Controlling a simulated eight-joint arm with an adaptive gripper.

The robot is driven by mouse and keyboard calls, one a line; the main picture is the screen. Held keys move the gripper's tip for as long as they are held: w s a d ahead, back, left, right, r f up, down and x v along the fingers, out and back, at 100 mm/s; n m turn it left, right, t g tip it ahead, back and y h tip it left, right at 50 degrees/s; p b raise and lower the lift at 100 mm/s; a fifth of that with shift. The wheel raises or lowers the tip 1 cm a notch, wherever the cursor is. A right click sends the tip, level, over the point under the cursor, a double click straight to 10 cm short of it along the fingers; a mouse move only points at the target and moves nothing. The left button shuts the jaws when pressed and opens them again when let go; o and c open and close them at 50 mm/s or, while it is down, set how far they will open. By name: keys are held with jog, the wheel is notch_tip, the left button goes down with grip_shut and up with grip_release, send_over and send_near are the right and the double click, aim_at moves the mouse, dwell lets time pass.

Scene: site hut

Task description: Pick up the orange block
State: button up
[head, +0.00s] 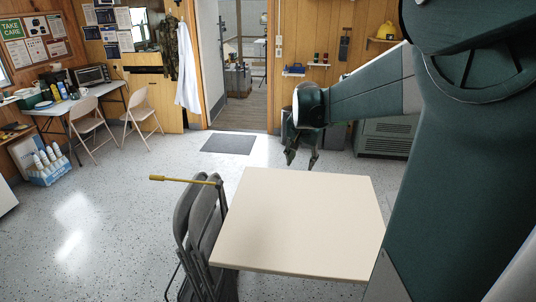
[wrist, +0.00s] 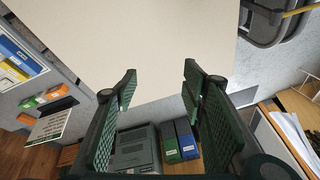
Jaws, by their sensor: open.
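My gripper (head: 302,160) is open and empty just beyond the far edge of the cream table (head: 300,220). In the wrist view my gripper (wrist: 158,88) has its two green fingers apart, with the table top (wrist: 140,40) beyond them. The visible table top is bare. I cannot make out a loose orange block for certain. Some orange box-like items (wrist: 57,91) show at the left of the wrist view, among blue and green ones; I cannot tell whether one is the block.
Folded grey chairs (head: 205,235) lean at the table's left, with a yellow rod (head: 180,180) over them. In the wrist view, blue and green binders (wrist: 187,140) and a grey machine (wrist: 135,145) show below the fingers. A dark mat (head: 228,143) lies before the doorway.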

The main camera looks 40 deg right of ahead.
jog(key=s+d+f+m+g, duration=0.15)
jog(key=d+f, duration=0.25)
jog(key=d, duration=0.6)
jog(key=s+d+f+m, duration=0.3)
jog(key=d, duration=0.7)
jog(key=s+d+f+m+g, duration=0.1)
jog(key=s+d+f+m, duration=0.2)
jog(key=d, duration=0.7)
jog(key=s+d+f+m, duration=0.2)
jog(key=s+d+f, duration=0.4)
jog(key=d, duration=0.1)
jog(key=s+d+f+m+g+y, duration=0.1)
jog(key=s+d+f+m, duration=0.1)
jog(key=s+d+f, duration=0.4)
jog(key=s+d+f+m, duration=0.2)
jog(key=s+d+f, duration=0.4)
jog(key=d, duration=0.3)
jog(key=shift+s+d+f+g+y, duration=0.25)
jog(key=shift+d+f+y, duration=0.05)
jog(key=shift+f+y, duration=0.1)
jog(key=shift+s+d+f, duration=0.2)
jog(key=shift+s, duration=0.15)
jog(key=shift+s+d+f, duration=0.1)
jog(key=shift+f, duration=1.15)
jog(key=shift+f, duration=0.1)
